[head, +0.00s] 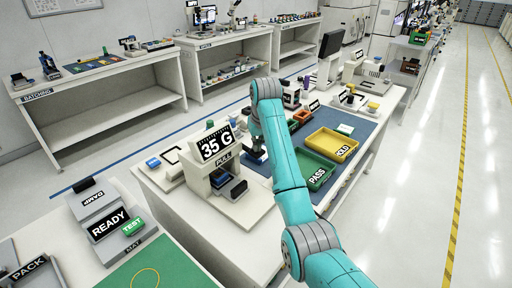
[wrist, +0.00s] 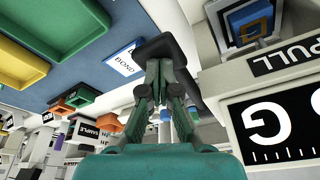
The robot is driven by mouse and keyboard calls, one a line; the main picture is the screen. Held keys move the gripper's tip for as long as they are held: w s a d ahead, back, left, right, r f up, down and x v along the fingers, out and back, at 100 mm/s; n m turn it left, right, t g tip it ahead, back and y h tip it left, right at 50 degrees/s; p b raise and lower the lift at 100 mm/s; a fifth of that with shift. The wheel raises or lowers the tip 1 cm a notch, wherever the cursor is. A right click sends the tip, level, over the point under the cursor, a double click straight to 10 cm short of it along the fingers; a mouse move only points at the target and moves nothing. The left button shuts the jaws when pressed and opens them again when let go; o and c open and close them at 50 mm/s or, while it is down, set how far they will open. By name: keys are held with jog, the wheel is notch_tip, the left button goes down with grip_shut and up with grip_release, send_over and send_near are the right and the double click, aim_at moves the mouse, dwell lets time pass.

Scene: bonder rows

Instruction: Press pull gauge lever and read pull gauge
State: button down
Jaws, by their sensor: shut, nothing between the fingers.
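The pull gauge (head: 232,205) is a white stand labelled PULL on the bench, left of my arm. Its display (head: 216,143) reads 35 G. In the wrist view the display (wrist: 278,125) is upside down and cut off by the edge. A dark bar that looks like the lever (wrist: 200,95) runs beside the gauge. My gripper (wrist: 165,62) is shut and empty, its fingertips overlapping the dark bar's end; they look to be at it, but I cannot tell contact for certain. In the head view my gripper (head: 256,155) is small and partly hidden by my arm.
A green PASS tray (head: 316,166) and a yellow HOLD tray (head: 330,143) lie on the blue mat right of my arm. A READY unit (head: 108,225) with a green TEST button stands at the front left. The aisle floor at right is clear.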

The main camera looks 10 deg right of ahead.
jog(key=shift+r, duration=3.25)
jog(key=shift+s, duration=0.1)
